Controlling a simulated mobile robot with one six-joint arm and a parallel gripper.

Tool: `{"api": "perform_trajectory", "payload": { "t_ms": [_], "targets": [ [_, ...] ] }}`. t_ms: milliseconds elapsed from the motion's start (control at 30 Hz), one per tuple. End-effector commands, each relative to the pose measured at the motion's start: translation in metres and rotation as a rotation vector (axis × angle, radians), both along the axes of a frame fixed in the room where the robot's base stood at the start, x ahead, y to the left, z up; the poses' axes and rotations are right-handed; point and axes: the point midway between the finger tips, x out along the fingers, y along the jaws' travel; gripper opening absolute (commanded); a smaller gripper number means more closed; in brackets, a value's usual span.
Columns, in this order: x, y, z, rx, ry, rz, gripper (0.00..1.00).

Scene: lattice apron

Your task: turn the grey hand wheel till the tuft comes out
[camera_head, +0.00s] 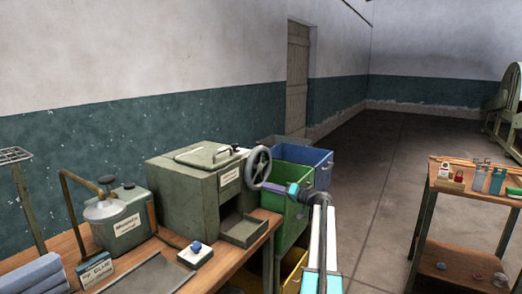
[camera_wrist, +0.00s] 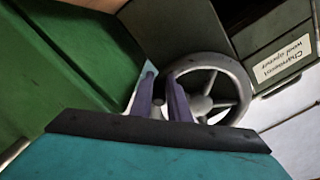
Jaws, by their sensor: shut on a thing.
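The grey hand wheel (camera_head: 258,150) is on the right side of a green-grey box machine (camera_head: 190,179). Its spoked rim shows in the wrist view (camera_wrist: 212,58). My gripper (camera_head: 280,187) reaches the wheel's lower right edge; in the wrist view its purple fingers (camera_wrist: 161,82) are close together at the wheel's left side, shut on the wheel. The open tray (camera_head: 243,232) at the machine's front looks empty. I see no tuft.
Green (camera_head: 287,231) and blue (camera_head: 303,157) bins stand close beside my arm. A grey can (camera_head: 122,218), glue box (camera_head: 97,271) and blue-knobbed white block (camera_head: 195,256) occupy the bench. A cart (camera_head: 466,187) stands right; floor between is clear.

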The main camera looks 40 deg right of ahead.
Motion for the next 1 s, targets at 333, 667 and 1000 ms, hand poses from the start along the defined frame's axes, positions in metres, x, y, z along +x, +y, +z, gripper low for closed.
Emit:
{"api": "perform_trajectory", "payload": {
  "t_ms": [333, 667, 1000],
  "targets": [
    [-0.005, 0.032, 0.005, -0.002, -0.013, 0.009, 0.0],
    [-0.006, 0.039, 0.007, -0.001, -0.013, 0.006, 0.0],
    [-0.009, 0.048, 0.009, -0.002, -0.014, 0.003, 0.0]
  ]
}}
